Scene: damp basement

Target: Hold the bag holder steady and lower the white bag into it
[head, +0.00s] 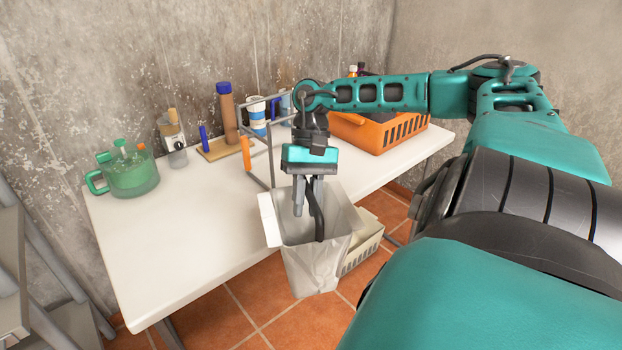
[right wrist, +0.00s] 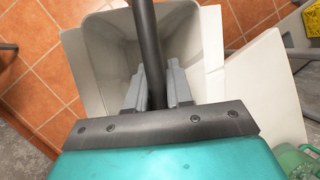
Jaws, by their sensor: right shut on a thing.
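The white bag (head: 318,268) hangs upright at the table's front edge, its top open, with a pale flap out to the left. My right gripper (head: 308,205) is over its mouth, pointing down, shut on a dark strap that runs to the bag's near rim. In the right wrist view the strap passes between the fingers (right wrist: 157,82) above the open bag (right wrist: 105,45). A grey tube frame with orange and blue grips (head: 270,150), apparently the bag holder, stands behind the bag at the table; its lower part is hidden. My left gripper is not in view.
The white table (head: 185,235) holds a green pot (head: 130,175), a grey bottle (head: 173,145), a brown cylinder (head: 228,112) on a board and an orange crate (head: 380,130). A cream crate (head: 362,250) is below, right of the bag. Grey shelving (head: 40,280) stands left.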

